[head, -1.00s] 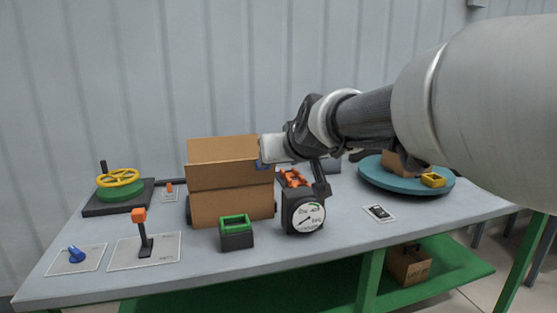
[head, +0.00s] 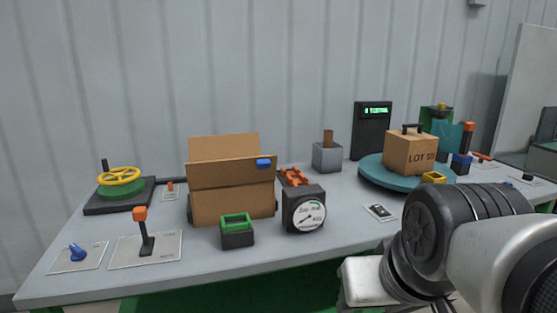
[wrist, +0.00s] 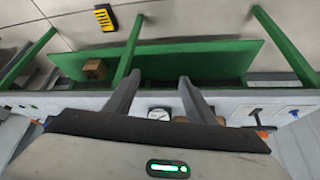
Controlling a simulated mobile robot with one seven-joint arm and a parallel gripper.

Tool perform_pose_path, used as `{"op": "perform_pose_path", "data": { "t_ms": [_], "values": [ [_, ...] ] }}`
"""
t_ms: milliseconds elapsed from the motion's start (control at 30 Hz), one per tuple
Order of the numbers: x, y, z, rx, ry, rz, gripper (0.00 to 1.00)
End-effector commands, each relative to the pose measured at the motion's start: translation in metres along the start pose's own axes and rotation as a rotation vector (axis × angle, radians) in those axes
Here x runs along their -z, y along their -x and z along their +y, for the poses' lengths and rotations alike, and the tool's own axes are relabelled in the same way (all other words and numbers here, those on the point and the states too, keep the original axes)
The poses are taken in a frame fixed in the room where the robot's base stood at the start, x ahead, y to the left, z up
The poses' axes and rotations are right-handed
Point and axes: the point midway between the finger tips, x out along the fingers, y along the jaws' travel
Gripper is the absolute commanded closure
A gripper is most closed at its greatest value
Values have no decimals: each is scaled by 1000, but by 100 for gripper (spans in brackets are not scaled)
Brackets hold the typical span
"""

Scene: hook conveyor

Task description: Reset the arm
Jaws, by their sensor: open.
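My arm (head: 465,245) is folded low at the right of the head view, in front of the table's front edge. The pale end of the arm (head: 368,283) shows at the bottom; its fingers are not visible there. In the wrist view my gripper (wrist: 160,80) is open, its two dark fingers apart with nothing between them. The table (head: 100,285) stands beyond it, with the gauge box (head: 304,211) also showing in the wrist view (wrist: 159,114).
The table holds a cardboard box (head: 232,205), a green-topped bin (head: 237,233), an orange lever (head: 143,235), a yellow handwheel (head: 119,177) and a teal turntable (head: 375,175) with a box (head: 410,157). A green shelf (wrist: 200,60) lies below.

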Motion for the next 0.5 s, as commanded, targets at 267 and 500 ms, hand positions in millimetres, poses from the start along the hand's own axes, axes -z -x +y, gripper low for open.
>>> {"op": "perform_pose_path", "data": {
  "t_ms": [267,500],
  "values": [
    [16,64,6,-10,-20,-34,50],
    [61,142,6,-10,-19,-32,50]
  ]
}}
